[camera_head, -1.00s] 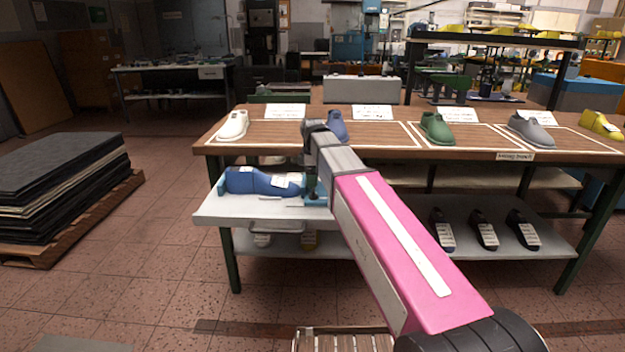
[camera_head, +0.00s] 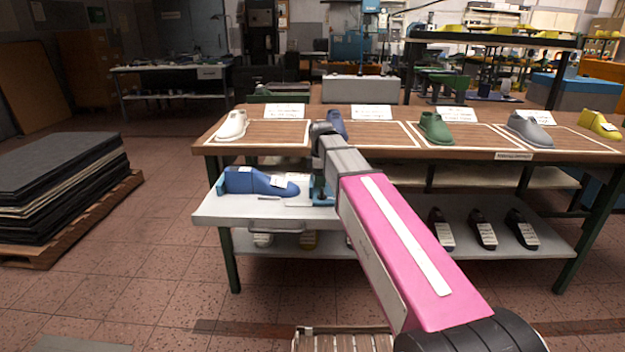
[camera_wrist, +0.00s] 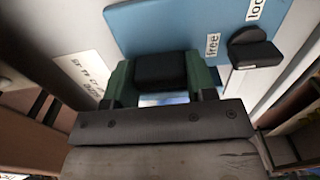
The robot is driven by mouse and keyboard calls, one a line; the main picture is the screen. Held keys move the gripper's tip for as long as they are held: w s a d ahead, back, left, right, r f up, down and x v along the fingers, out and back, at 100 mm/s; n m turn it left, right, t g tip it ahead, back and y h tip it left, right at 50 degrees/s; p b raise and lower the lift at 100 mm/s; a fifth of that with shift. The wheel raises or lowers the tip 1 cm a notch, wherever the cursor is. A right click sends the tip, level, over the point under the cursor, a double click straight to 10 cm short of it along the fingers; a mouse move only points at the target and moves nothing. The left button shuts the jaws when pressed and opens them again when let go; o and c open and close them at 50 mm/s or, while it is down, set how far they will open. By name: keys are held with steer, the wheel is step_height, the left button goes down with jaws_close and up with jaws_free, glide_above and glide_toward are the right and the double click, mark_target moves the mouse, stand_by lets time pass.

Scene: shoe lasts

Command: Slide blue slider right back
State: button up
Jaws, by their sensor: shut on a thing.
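The blue slider (camera_head: 324,200) sits at the right end of the grey pull-out shelf. In the wrist view its blue plate (camera_wrist: 165,28) fills the top, with a black block (camera_wrist: 160,70) between green sides. My gripper (camera_head: 319,188) reaches down from above and is shut on the slider's upright part; the wrist view shows it (camera_wrist: 162,97) at that block, the exact contact partly hidden. A blue shoe last (camera_head: 260,183) lies to the left, its toe pointing to the slider with a gap between. A blue stop (camera_head: 221,186) stands at its heel.
A black knob (camera_wrist: 252,48) sits on the plate beside the "free" and "lock" labels. The wooden table (camera_head: 385,135) behind holds several shoe lasts. A shelf (camera_head: 500,235) below holds dark lasts. My arm covers the area right of the slider.

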steer(key=d, duration=0.5)
steer(key=shift+s+d, duration=0.15)
steer(key=shift+d, duration=0.2)
steer(key=o, duration=1.3)
steer(key=shift+d, duration=0.15)
step_height(320, 180, up, 11)
steer(key=shift+f, duration=0.1)
